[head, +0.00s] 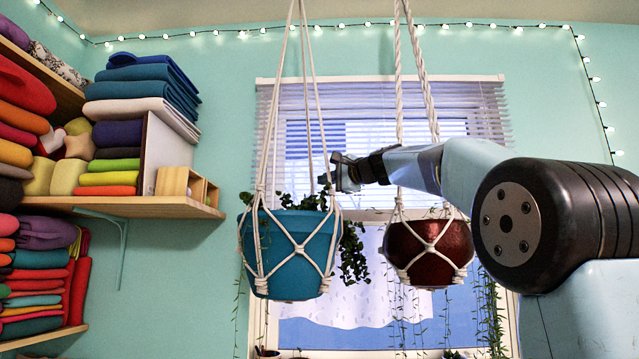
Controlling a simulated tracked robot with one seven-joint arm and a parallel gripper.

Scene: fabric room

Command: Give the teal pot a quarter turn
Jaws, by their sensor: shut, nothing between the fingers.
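The teal pot (289,255) hangs upright in a white macramé net, left of the picture's middle, with a leafy green plant trailing over its right side. My gripper (326,174) is above the pot's right rim, close to the hanger's right-hand cords. It is shut and holds nothing. Whether its tip touches a cord or leaf I cannot tell. My arm reaches in from the right.
A dark red pot (428,250) hangs in a second macramé net to the right, under my forearm. A window with blinds (376,125) is behind. Wooden shelves (140,206) with folded fabrics stand at the left. Clear space lies between shelves and teal pot.

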